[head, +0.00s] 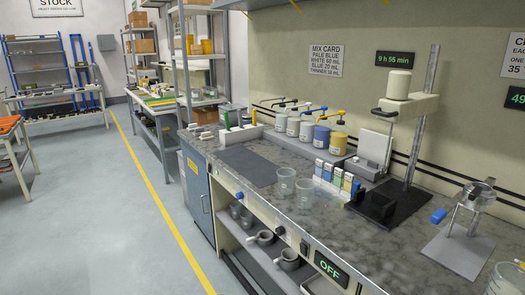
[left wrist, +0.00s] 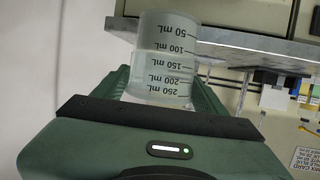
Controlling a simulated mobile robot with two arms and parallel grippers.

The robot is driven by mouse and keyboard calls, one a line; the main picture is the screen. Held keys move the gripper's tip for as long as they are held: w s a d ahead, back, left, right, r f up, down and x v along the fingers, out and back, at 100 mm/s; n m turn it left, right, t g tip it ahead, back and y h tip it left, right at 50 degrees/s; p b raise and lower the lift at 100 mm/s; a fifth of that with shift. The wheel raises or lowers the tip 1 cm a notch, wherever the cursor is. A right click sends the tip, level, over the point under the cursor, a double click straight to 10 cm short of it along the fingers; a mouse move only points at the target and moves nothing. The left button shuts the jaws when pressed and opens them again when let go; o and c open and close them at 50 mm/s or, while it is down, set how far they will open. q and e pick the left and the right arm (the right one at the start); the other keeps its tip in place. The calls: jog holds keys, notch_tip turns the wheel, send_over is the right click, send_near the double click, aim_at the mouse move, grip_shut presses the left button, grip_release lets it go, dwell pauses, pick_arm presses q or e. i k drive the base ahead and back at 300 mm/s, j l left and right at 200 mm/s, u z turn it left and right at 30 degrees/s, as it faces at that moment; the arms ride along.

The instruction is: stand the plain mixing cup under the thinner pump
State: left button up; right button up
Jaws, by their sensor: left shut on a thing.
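In the left wrist view my left gripper (left wrist: 158,85) is shut on a clear cup (left wrist: 166,40) with a black mL scale. The cup sits between the green fingers; I cannot tell whether it is empty. The head view shows neither gripper. On the bench stand two clear cups (head: 285,180) (head: 305,192), side by side and upright, in front of the row of pump pots. The pots are several pale ones (head: 293,126), a blue one (head: 321,137) and a yellow one (head: 338,143), with pump heads on top. I cannot read which pump is thinner.
A dark mat (head: 247,165) lies at the bench's left. Small coloured bottles (head: 336,176) stand before the pots. A black-based stand (head: 378,207) and a metal stand (head: 458,245) are to the right. Another clear cup (head: 506,282) is at the bottom right edge. Mugs (head: 288,258) sit on the lower shelf.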

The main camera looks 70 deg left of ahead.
aim_at(260, 143)
jog(key=j+u, duration=0.4)
jog(key=j, duration=2.7)
